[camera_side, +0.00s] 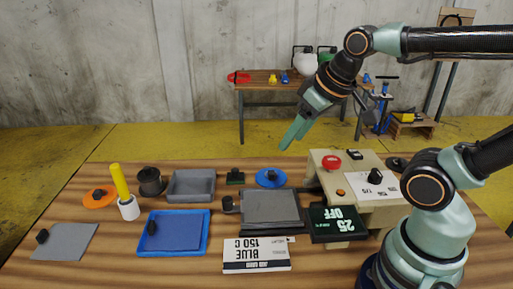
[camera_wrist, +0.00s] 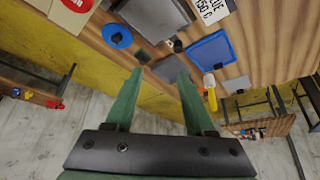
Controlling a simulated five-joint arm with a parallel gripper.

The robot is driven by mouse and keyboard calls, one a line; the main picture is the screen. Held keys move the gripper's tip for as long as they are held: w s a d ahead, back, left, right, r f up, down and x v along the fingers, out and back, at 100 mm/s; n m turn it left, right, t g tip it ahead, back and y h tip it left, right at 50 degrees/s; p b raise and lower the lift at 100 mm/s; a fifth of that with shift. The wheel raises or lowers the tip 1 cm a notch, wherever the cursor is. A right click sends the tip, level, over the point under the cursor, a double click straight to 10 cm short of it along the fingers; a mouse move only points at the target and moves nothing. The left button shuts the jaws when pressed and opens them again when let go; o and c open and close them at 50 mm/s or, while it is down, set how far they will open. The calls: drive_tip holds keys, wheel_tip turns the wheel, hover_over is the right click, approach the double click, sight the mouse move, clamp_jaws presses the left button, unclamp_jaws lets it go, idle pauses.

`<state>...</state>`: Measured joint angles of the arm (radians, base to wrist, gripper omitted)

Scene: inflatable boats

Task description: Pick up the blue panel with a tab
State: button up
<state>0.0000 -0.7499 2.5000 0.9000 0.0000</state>
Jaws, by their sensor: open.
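A blue panel (camera_side: 178,233) lies in a bright blue tray (camera_side: 171,252) at the front left of the wooden table, with a small black tab (camera_side: 152,228) at its left side.
A grey panel (camera_side: 65,242), an orange disc (camera_side: 99,198), a yellow-handled white tool (camera_side: 127,199) and an empty grey tray (camera_side: 190,197) surround the blue tray. A grey panel in a dark frame (camera_side: 271,207), a blue disc (camera_side: 270,178) and a label card (camera_side: 256,262) lie to its right.

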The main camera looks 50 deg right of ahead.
drive_tip(key=m+g, duration=0.4)
drive_tip(key=m, duration=0.4)
hover_over(150, 225)
drive_tip(key=s, duration=0.2)
wheel_tip(150, 225, down, 12)
drive_tip(key=shift+y, duration=0.4)
drive_tip(key=f, duration=0.3)
drive_tip(key=w+f, duration=0.1)
drive_tip(key=f, duration=0.7)
drive_tip(key=shift+w+f, duration=0.15)
drive_tip(key=shift+w, duration=0.25)
clamp_jaws()
